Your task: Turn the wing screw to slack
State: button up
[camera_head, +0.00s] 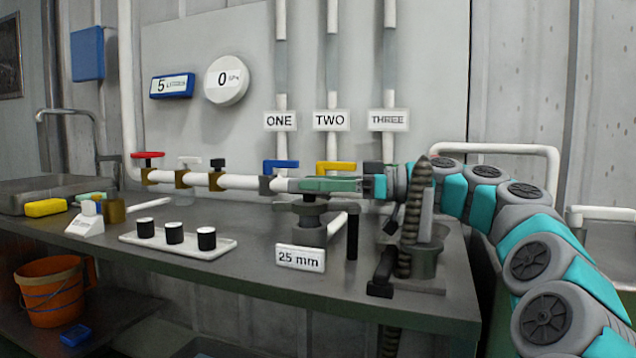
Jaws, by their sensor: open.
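A grey wing-shaped piece (300,206), which looks like the wing screw, sits on top of a dark grey round stand (309,229). The stand is on the bench behind a white "25 mm" label (300,258). My gripper (296,186) reaches in from the right, with its green fingers level and pointing left just above the wing piece. It is open, and I see nothing held in it. The gap between the fingers is hidden from this side, and I cannot tell whether they touch the wing piece.
A dark ribbed upright (416,215) and a grey cup-like fitting (424,261) stand close to my arm. A white tray (208,251) with three black-and-white cylinders lies left. Behind runs a white pipe (238,181) with several coloured valve handles. An orange bucket (50,291) is below left.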

jog(key=shift+c, duration=0.3)
grip_shut()
jog(key=shift+w+r+n+g+p, duration=0.2)
jog(key=shift+n+g+p, duration=0.1)
jog(key=shift+g+p, duration=0.3)
jog(key=shift+p, duration=0.3)
jog(key=shift+f+n+g+p, duration=0.15)
jog(key=shift+n+g+p, duration=0.2)
jog(key=shift+n+g, duration=0.25)
